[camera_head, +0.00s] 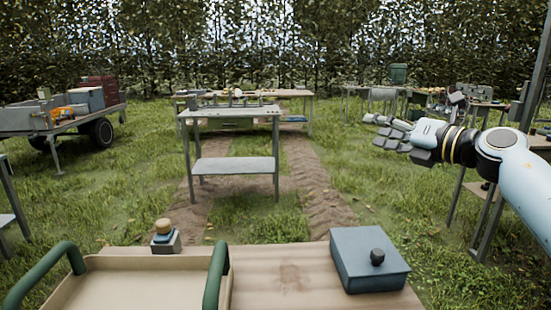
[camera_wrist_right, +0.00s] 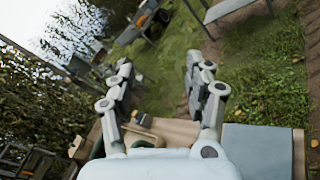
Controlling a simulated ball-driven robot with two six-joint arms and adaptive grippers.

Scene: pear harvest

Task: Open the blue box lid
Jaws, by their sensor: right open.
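The blue box (camera_head: 368,265) sits on the right end of the near wooden table. Its flat lid (camera_head: 365,245) is on and shut, with a dark round knob (camera_head: 377,257) on its near side. My right gripper (camera_head: 376,130) is raised in the air above and beyond the box, apart from it, pointing left. In the right wrist view its two fingers (camera_wrist_right: 155,75) are spread wide with nothing between them. Part of the blue box (camera_wrist_right: 258,150) shows at the lower right of that view. My left gripper is not in view.
A beige tray (camera_head: 135,290) with green handles stands left of the box. A small block with a round wooden top (camera_head: 164,237) is behind the tray. Bare tabletop (camera_head: 285,275) lies between tray and box. Other tables (camera_head: 232,112) and a cart (camera_head: 60,125) stand farther off on grass.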

